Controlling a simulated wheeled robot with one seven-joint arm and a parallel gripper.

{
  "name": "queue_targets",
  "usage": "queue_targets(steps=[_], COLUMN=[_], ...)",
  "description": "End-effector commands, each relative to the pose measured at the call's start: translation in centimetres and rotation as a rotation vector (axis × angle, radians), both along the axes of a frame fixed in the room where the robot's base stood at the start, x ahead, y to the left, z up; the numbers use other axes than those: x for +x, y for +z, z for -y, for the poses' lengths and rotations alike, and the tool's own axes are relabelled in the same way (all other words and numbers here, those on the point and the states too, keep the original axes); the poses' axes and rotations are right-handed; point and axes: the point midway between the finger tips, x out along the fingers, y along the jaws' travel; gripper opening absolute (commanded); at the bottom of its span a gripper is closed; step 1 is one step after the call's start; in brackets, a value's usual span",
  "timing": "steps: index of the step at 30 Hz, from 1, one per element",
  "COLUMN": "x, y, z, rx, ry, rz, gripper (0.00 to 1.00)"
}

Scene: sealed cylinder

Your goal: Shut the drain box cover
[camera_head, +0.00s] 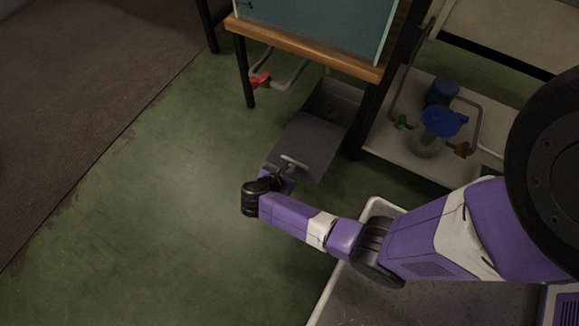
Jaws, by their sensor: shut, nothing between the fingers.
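The drain box (338,94) is a grey box low under the wooden-edged bench. Its cover (308,143) is a flat grey plate that hangs open toward the front, at an angle from the box. A pale bar handle (293,162) shows near the cover's near left edge. My gripper (282,174) is at that near edge, close beside the handle. It is shut and empty. The wrist hides much of the fingers, and I cannot tell whether they touch the cover.
A bench with a blue-grey panel (320,22) stands above the box on dark legs. A pipe with a red valve (260,80) is left of the box. A low shelf with a blue-topped vessel (443,122) and pipes is at right. Green floor at left is clear.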

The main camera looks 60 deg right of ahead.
Motion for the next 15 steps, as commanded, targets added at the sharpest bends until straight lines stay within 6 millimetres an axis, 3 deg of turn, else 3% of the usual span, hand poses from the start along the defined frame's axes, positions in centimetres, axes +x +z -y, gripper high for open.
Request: queue_targets(steps=[8, 11, 15], x=[0.1, 0.1, 0.2], y=[0.2, 0.3, 0.5], z=[0.8, 2.1, 5.4], rx=[-0.001, -0.001, -0.002], ry=[-0.001, -0.001, -0.004], rz=[0.001, -0.001, 0.000], gripper=[0.00, 0.00, 0.00])
